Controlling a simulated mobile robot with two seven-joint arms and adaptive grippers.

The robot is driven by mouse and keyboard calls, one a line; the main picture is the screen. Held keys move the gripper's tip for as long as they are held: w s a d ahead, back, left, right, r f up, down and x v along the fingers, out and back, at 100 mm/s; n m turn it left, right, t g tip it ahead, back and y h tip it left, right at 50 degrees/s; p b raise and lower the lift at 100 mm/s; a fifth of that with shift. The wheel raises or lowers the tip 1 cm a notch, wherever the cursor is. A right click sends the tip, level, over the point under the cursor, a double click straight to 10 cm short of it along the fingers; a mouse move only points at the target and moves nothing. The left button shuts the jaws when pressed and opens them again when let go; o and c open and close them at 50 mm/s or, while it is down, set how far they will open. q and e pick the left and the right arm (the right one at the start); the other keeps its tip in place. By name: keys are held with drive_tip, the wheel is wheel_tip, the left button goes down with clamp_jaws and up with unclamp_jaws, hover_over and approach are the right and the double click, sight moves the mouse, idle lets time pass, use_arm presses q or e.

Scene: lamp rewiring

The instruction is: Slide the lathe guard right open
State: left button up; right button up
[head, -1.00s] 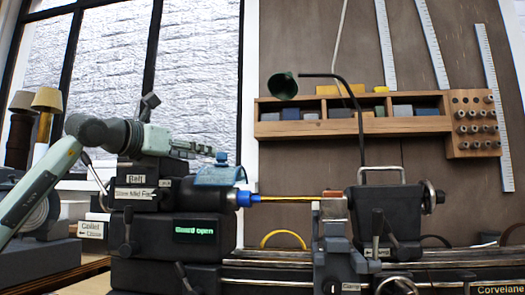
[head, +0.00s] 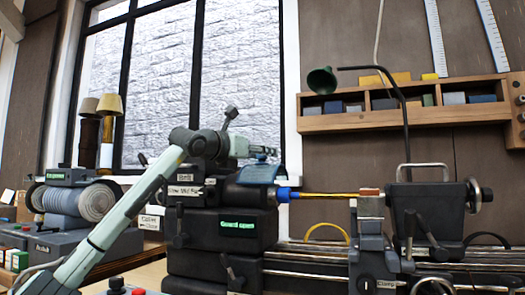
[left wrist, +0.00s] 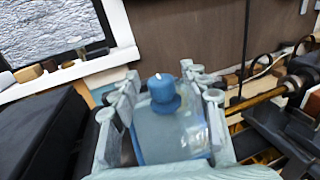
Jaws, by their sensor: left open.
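The lathe guard (head: 262,173) is a translucent blue curved cover at the right end of the dark headstock, just left of the blue chuck nose (head: 283,194). In the left wrist view the guard (left wrist: 170,135) carries an upright blue knob (left wrist: 163,92). My left gripper (head: 268,152) reaches in from the left just above the guard. Its fingers are open, one on each side of the knob; I cannot tell whether they touch it. The headstock display (head: 238,224) reads "Guard open" in green. My right gripper is not in view.
A yellow rod (head: 325,196) runs from the chuck nose towards the tailstock (head: 430,215). A green lamp shade (head: 322,80) hangs on a black arm above the lathe. A wooden wall rack (head: 400,120) is behind. A grey roll machine (head: 85,200) stands at left.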

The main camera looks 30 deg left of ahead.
use_arm(q)
drive_tip(key=shift+w, duration=0.3)
clamp_jaws()
idle(0.3)
